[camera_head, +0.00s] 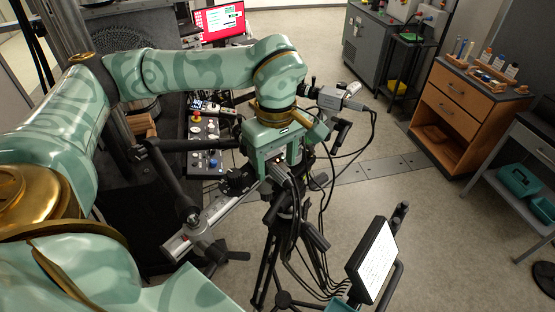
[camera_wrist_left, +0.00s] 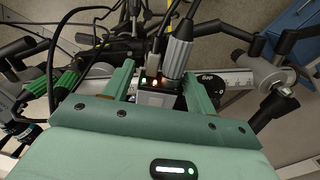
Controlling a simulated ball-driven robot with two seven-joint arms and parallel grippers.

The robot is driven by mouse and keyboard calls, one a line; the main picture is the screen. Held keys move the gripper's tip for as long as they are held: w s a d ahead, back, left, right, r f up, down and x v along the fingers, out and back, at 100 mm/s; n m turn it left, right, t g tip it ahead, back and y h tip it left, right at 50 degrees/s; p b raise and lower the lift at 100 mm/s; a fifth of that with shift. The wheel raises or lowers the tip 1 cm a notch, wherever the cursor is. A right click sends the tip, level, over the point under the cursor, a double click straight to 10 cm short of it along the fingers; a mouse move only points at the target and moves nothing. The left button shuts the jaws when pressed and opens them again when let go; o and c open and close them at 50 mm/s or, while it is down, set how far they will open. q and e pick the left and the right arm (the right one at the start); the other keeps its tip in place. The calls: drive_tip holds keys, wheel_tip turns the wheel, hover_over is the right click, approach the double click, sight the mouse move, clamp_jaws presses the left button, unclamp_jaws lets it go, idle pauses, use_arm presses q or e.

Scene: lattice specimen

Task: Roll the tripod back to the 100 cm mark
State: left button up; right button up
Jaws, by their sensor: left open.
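The black tripod (camera_head: 268,262) stands on the floor at lower middle in the head view, with cables hanging around it. A silver rail (camera_head: 190,238) lies across its upper part, and a graduated bar also shows in the left wrist view (camera_wrist_left: 238,79). A camera-like device (camera_head: 340,98) sits on the far side of the tripod head. My left gripper (camera_head: 277,165) is over the tripod head. In the left wrist view its green fingers (camera_wrist_left: 160,82) are apart, on either side of a small dark box with lit lamps (camera_wrist_left: 152,98); contact cannot be told. I cannot read a 100 cm mark. My right gripper is out of view.
A white-screened tablet (camera_head: 373,260) stands at the front right of the tripod. A control panel (camera_head: 208,140) is behind left. A wooden drawer cabinet (camera_head: 458,112) and a grey table (camera_head: 530,140) stand at right. Dark plates (camera_head: 380,168) cross the otherwise open floor.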

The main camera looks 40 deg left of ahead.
use_arm(q)
drive_tip(key=shift+o, duration=0.9)
drive_tip(key=shift+a, duration=0.1)
drive_tip(key=shift+r, duration=0.35)
wheel_tip(320, 180, up, 16)
drive_tip(key=shift+f+b, duration=0.2)
drive_tip(key=shift+b, duration=0.1)
